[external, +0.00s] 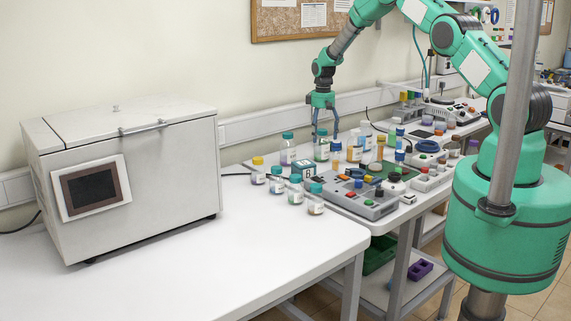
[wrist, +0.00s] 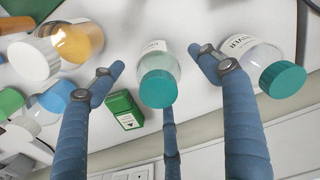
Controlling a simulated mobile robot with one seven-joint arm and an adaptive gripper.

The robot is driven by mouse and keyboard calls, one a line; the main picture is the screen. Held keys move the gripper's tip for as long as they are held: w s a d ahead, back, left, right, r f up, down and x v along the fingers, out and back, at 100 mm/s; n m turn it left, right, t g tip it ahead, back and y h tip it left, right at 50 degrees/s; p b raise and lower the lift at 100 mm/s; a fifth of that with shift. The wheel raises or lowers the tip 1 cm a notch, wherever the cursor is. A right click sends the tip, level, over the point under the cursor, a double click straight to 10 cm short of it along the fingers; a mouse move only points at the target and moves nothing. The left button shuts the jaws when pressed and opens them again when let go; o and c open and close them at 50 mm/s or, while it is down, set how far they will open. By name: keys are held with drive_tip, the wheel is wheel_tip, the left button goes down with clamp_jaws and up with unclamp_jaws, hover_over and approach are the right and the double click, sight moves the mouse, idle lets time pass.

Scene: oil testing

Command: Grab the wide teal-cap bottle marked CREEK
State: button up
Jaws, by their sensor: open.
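In the wrist view, a clear bottle with a wide teal cap (wrist: 158,88) stands between the spread blue fingers of my gripper (wrist: 160,72). Its label is mostly turned away, and I cannot read CREEK on it. A second wide teal-cap bottle (wrist: 283,79) is outside the right finger; its partly visible label ends in "VER". In the external view, my open gripper (external: 325,122) points down above the back bottles, around a bottle with a green-teal cap (external: 321,150). Another teal-cap bottle (external: 288,154) stands to its left. No CREEK label is legible.
Shorter teal-cap bottles (external: 295,194) and a yellow-cap bottle (external: 258,173) stand nearer the front. A small green box (wrist: 125,112) and a white-cap bottle with orange contents (wrist: 75,43) are left in the wrist view. A control box (external: 365,203) is to the right.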

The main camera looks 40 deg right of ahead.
sight(322, 144)
drive_tip(key=shift+w+d+f+p, duration=0.1)
drive_tip(key=shift+f+p, duration=0.25)
drive_tip(key=shift+f, duration=0.95)
drive_tip(key=shift+d+f+p, duration=0.1)
drive_tip(key=shift+f+p, duration=0.2)
drive_tip(key=shift+f, duration=0.95)
drive_tip(key=c, duration=1.6)
drive_tip(key=shift+c, duration=0.2)
drive_tip(key=shift+r+b, duration=0.8)
drive_tip(key=shift+r, duration=4.2)
